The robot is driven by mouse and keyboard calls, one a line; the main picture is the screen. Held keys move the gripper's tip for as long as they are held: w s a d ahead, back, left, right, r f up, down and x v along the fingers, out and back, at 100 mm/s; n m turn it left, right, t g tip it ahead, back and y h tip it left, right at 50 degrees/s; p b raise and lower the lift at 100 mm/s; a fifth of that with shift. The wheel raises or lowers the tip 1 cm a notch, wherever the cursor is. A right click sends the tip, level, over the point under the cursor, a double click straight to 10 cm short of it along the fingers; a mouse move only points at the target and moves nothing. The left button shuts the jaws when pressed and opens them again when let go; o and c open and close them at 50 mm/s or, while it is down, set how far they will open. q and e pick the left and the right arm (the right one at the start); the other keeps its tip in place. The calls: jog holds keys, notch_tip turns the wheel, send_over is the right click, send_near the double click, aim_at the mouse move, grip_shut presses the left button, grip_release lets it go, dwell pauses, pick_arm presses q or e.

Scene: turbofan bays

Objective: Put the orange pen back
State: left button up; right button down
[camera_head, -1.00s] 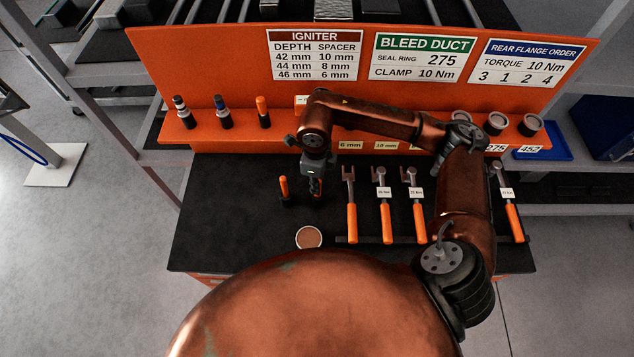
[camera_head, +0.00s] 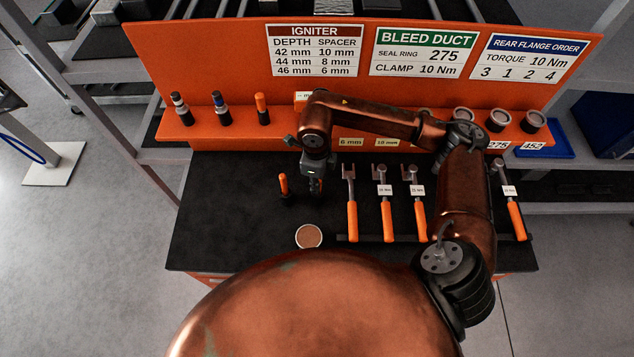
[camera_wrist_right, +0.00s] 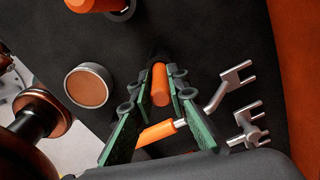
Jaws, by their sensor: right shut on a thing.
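My right gripper (camera_head: 315,186) hangs upright over the dark bench top, just right of a standing orange pen-like piece. In the right wrist view its green-lined fingers (camera_wrist_right: 158,98) are shut on an orange pen (camera_wrist_right: 160,84), a plain orange cylinder. The pen's lower end is dark and hard to make out, so I cannot tell whether it touches the bench. The second orange piece (camera_head: 283,184) stands in a black collar on the bench; it shows at the top of the wrist view (camera_wrist_right: 95,4). Another orange-topped pen (camera_head: 262,108) stands on the orange shelf. My left gripper is out of view.
A round copper-faced disc (camera_head: 309,236) lies on the bench (camera_head: 225,220). Several orange-handled tools (camera_head: 352,215) lie to the right. My arm hides part of the shelf.

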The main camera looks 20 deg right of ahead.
jog(key=shift+f, duration=0.1)
jog(key=c, duration=1.8)
grip_release()
notch_tip(320, 180, up, 12)
jog(key=shift+r, duration=0.1)
